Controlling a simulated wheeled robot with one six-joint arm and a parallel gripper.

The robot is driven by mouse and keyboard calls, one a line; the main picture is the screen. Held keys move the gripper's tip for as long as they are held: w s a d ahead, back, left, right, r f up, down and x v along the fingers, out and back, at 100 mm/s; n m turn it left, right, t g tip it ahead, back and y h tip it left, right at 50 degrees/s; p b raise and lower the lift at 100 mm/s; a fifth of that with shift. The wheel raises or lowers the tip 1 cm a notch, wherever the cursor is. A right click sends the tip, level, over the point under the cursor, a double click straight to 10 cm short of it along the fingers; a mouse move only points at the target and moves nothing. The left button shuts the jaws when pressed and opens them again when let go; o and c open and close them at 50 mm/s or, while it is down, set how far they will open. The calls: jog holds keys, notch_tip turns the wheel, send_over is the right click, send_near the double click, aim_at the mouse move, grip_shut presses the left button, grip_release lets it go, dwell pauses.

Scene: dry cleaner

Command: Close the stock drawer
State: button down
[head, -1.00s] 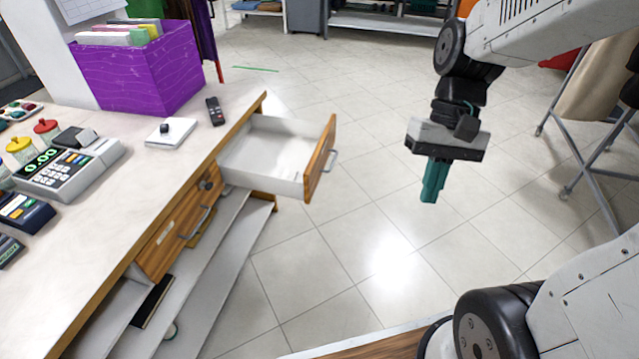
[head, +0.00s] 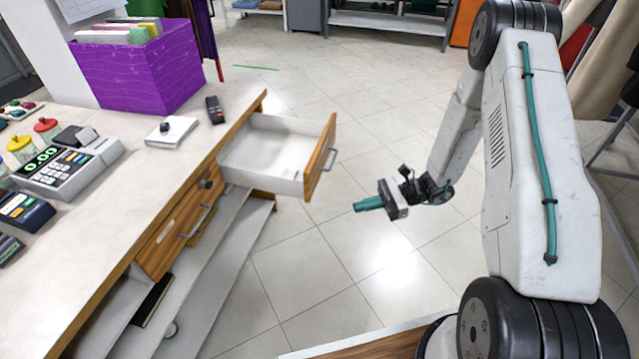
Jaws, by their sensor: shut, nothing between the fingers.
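The stock drawer (head: 268,160) is pulled out from the far end of the wooden counter. Its inside is white and looks empty. Its wooden front (head: 319,158) faces right and carries a grey bar handle (head: 330,160). My gripper (head: 358,207) has teal fingers that are shut and empty. They point left, toward the counter. The gripper is to the right of and nearer than the drawer front, with a gap between them.
A second drawer (head: 170,238) in the counter is shut. The tiled floor right of the drawer is clear.

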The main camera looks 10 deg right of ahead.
jog(key=w+d+f+m+t, duration=0.1)
jog(key=w+f+m+t, duration=0.3)
jog(key=f, duration=0.2)
jog(key=m+t, duration=0.2)
jog(key=t, duration=0.2)
send_near(310, 181)
jog(key=shift+h, duration=0.3)
jog(key=x, duration=0.6)
jog(key=shift+a+r, duration=0.2)
jog(key=shift+a, duration=0.15)
jog(key=shift+w+a, duration=0.1)
jog(key=shift+w, duration=0.05)
